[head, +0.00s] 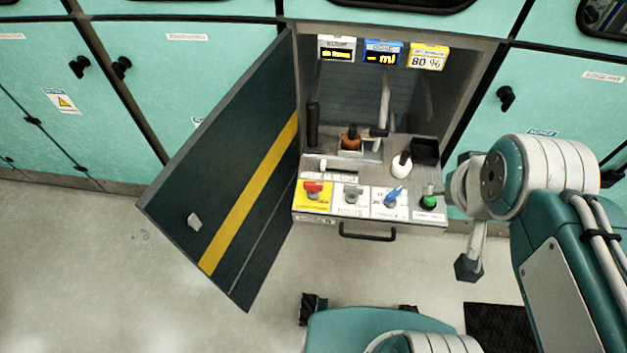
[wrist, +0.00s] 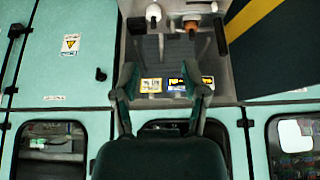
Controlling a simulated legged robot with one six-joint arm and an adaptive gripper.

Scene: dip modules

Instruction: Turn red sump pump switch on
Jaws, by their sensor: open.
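The red switch (head: 313,187) sits on a yellow plate (head: 313,203) at the left end of the sloped control panel (head: 368,214) in the open cabinet. Its handle lies roughly crosswise in the head view; its exact setting is too small to read. I cannot make the red switch out in the wrist view. My gripper (wrist: 162,72) is open and empty in the wrist view, with its fingers apart in front of the cabinet displays. In the head view my arm's end is right of the panel, apart from the red switch.
A grey switch (head: 353,193), a blue switch (head: 395,196) and a green knob (head: 430,201) line the panel to the right. The dark cabinet door (head: 225,190) hangs open at left. A drawer handle (head: 367,233) is below.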

